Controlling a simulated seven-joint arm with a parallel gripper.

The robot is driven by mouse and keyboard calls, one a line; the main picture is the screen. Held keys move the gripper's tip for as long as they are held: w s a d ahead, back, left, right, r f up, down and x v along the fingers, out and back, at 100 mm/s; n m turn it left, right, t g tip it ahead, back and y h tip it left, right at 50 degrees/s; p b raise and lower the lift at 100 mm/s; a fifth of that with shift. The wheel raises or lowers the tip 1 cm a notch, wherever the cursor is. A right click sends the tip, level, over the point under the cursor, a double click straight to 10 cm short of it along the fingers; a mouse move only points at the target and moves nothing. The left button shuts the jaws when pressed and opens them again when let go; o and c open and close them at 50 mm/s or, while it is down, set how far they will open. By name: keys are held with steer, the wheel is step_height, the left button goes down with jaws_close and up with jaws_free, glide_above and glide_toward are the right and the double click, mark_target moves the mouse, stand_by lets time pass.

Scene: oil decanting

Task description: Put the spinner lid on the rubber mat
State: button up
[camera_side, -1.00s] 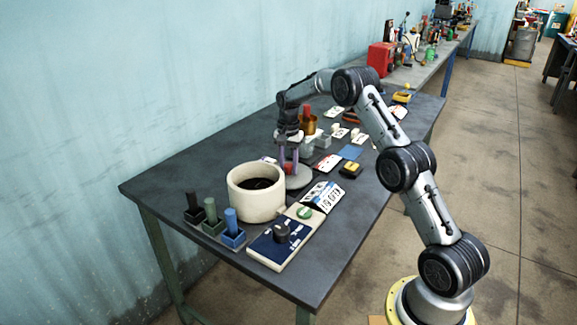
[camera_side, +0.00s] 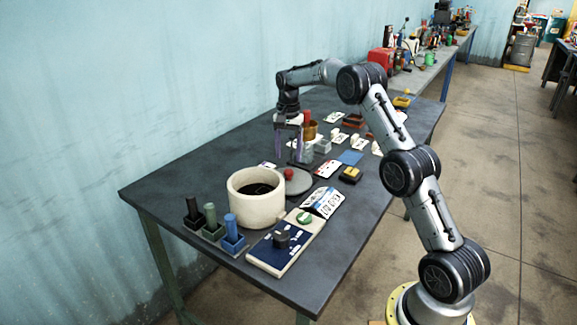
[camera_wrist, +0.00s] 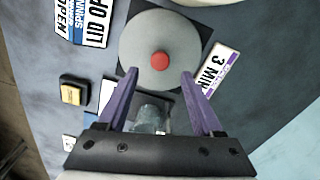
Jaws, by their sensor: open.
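The spinner lid is a grey disc (camera_side: 297,187) with a red knob. It lies flat just behind and right of the cream spinner pot (camera_side: 257,203). In the wrist view the lid (camera_wrist: 143,62) rests on a dark square mat (camera_wrist: 190,18), whose corners show around the disc. My gripper (camera_side: 287,158) is open and empty, above and a little behind the lid. In the wrist view its purple fingers (camera_wrist: 153,78) are spread, with the red knob beyond them and nothing held.
Blue-based controls (camera_side: 268,252) and three coloured handles (camera_side: 210,213) stand near the pot. A white sign (camera_side: 323,201) and a yellow-black block (camera_side: 350,174) lie right of the lid. A copper-coloured can (camera_side: 310,130) and a glass jar (camera_wrist: 150,118) stand close behind.

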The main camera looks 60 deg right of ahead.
mark_target(288, 170)
steer(key=s+a+r+n+t, duration=0.1)
steer(key=s+a+r+n, duration=0.15)
steer(key=a+r, duration=0.35)
steer(key=s+a+r+n, duration=0.1)
steer(key=s+a+r, duration=0.2)
steer(key=r, duration=0.5)
steer(key=s+a+r+n+t, duration=0.2)
steer(key=s+a+r+n, duration=0.2)
steer(key=s+a, duration=0.35)
steer(key=s+a+f+n+t, duration=0.1)
steer(key=s+a+f+n, duration=0.1)
steer(key=s, duration=0.5)
steer(key=s+a+f+n, duration=0.2)
steer(key=s+a+n, duration=0.1)
steer(key=s, duration=0.4)
steer(key=s+a+f+n+t, duration=0.1)
steer(key=s+a+f+n, duration=0.1)
steer(key=s+a, duration=0.2)
steer(key=s, duration=0.3)
steer(key=shift+s+t, duration=0.3)
